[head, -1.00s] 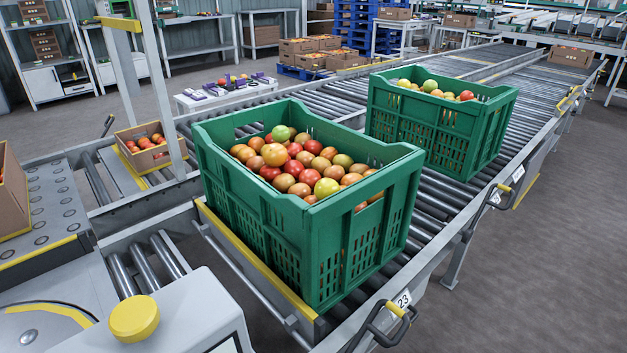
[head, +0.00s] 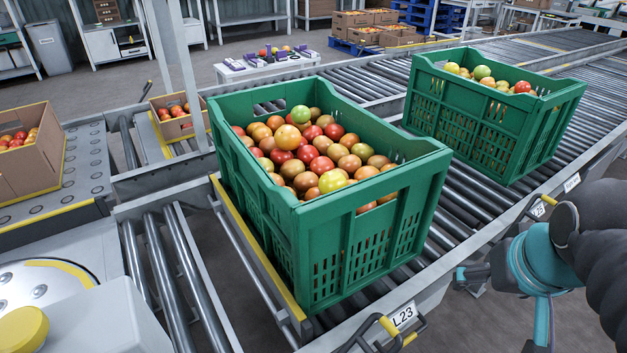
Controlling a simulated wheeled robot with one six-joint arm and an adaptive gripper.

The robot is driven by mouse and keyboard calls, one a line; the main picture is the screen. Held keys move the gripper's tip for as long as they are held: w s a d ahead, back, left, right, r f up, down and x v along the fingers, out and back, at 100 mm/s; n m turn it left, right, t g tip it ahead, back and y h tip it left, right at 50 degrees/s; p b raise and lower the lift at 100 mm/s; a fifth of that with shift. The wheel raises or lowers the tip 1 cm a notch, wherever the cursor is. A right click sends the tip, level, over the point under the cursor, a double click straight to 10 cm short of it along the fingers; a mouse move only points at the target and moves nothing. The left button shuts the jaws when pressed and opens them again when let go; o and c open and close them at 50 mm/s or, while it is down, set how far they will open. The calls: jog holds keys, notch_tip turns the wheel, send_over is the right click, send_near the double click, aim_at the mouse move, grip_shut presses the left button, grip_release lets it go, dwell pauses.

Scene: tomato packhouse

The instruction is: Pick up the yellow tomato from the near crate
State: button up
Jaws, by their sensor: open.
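The near green crate (head: 375,245) stands on the roller conveyor and is heaped with tomatoes, mostly red and orange. A yellow tomato (head: 332,181) lies on top of the heap towards the near side, its upper surface clear. A larger orange-yellow tomato (head: 287,137) and a green one (head: 301,114) lie farther back. My gripper (head: 498,312), teal and dark, is at the lower right, partly cut off by the frame. Its fingers are spread and empty. It is to the right of the near crate and apart from it.
A second green crate (head: 485,120) with tomatoes stands behind to the right on the conveyor (head: 455,205). Cardboard boxes of tomatoes (head: 25,170) and (head: 178,122) are at the left, near a grey upright post (head: 180,70). A handle (head: 375,335) sticks out at the front edge.

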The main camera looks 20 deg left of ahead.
jog(key=w+a+r+n+g, duration=0.1)
jog(key=w+a+r+n, duration=0.1)
jog(key=w+a+r, duration=0.3)
notch_tip(320, 180, up, 11)
jog(key=n+g+b, duration=0.2)
jog(key=n+g, duration=0.2)
jog(key=n, duration=0.5)
send_over(333, 175)
jog(key=f, duration=0.2)
jog(key=f+b, duration=0.1)
jog(key=f, duration=0.2)
jog(key=w+f+b, duration=0.1)
jog(key=f, duration=0.2)
jog(key=shift+s+f+b, duration=0.25)
jog(key=shift+f+b, duration=0.25)
jog(key=shift+f, duration=0.8)
jog(key=shift+s+f+b, duration=0.2)
jog(key=shift+f+b, duration=0.3)
jog(key=shift+f, duration=0.8)
jog(key=c, duration=0.9)
